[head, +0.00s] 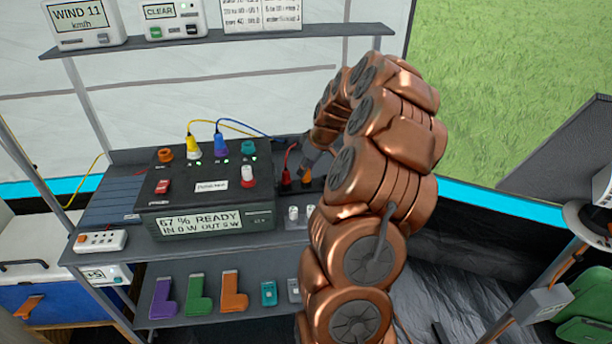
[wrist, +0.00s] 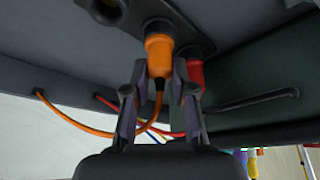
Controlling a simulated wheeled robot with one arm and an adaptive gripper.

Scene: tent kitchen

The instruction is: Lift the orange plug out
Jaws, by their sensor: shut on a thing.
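The orange plug (wrist: 159,52) is between the fingers of my gripper (wrist: 159,80) in the wrist view, with its cord hanging from its near end. Its far end is at the dark socket plate; I cannot tell how deep it sits. In the head view a small bit of the orange plug (head: 307,177) shows at the right of the power box (head: 212,190). My gripper (head: 312,168) is there, mostly hidden by my arm. A red plug (wrist: 195,76) is close beside the right finger, and also shows in the head view (head: 285,180).
An empty round socket (wrist: 106,10) is beside the orange plug. Yellow (head: 192,146) and blue (head: 221,146) plugs stand in the box top. Small cylinders (head: 293,213) stand on the shelf in front. An upper shelf (head: 230,41) runs behind.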

